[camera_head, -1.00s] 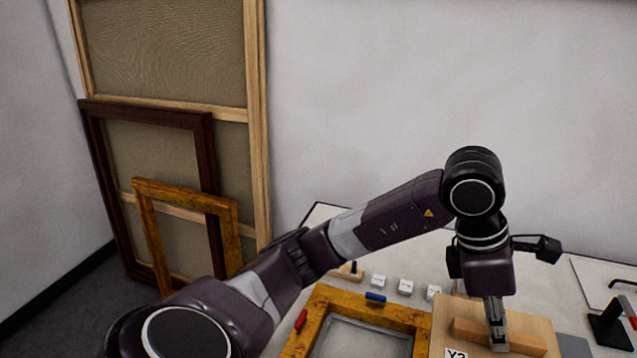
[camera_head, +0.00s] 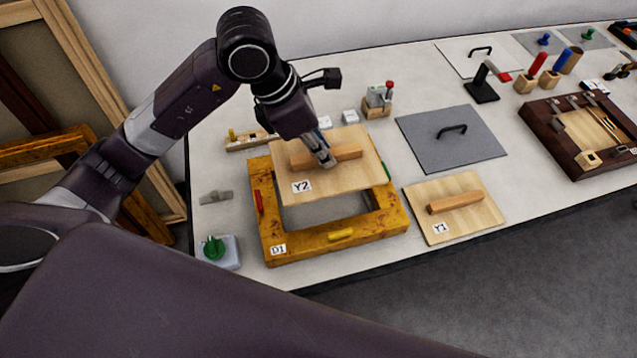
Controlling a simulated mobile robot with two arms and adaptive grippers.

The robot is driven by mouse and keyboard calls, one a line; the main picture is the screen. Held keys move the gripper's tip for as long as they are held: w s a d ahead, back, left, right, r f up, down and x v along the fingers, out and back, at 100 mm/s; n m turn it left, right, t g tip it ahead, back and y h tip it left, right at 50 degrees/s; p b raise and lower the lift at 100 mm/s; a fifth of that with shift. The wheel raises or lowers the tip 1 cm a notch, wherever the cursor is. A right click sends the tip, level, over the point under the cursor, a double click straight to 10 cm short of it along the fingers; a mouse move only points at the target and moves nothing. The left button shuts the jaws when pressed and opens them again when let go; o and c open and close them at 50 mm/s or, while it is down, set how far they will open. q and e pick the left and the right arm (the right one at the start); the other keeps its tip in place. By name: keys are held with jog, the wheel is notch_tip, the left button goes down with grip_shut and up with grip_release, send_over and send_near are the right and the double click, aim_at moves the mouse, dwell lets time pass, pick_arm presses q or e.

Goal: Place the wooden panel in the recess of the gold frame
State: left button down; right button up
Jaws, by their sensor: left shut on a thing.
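My left gripper (camera_head: 326,162) is shut on the wooden bar handle of a pale wooden panel labelled Y2 (camera_head: 345,183). The panel is over the back part of the gold frame (camera_head: 290,245), labelled D1, which lies flat on the table. It hides the frame's back rim and much of the opening; the front part of the opening shows below it. The panel looks raised above the frame, but the gap is hard to judge. A second wooden panel, labelled Y1 (camera_head: 472,221), lies on the table to the right. My right gripper is not in view.
The frame carries coloured clips: red (camera_head: 258,202), yellow (camera_head: 341,235) and green. A grey plate with a black handle (camera_head: 445,150) lies right of the frame. A green-knobbed block (camera_head: 217,250) stands at front left. A dark wooden frame (camera_head: 562,150) lies far right.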

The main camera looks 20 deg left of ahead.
aim_at(321, 177)
pick_arm(q)
notch_tip(321, 177, down, 9)
jog(key=shift+a+r+p, duration=0.1)
jog(key=shift+a+p, duration=0.05)
jog(key=shift+p, duration=0.6)
jog(key=shift+f, duration=0.55)
notch_tip(321, 177, down, 3)
jog(key=shift+f+p, duration=0.1)
jog(key=shift+p, duration=0.3)
jog(key=shift+f, duration=0.15)
jog(key=c, duration=1.8)
grip_release()
jog(key=shift+c, duration=0.2)
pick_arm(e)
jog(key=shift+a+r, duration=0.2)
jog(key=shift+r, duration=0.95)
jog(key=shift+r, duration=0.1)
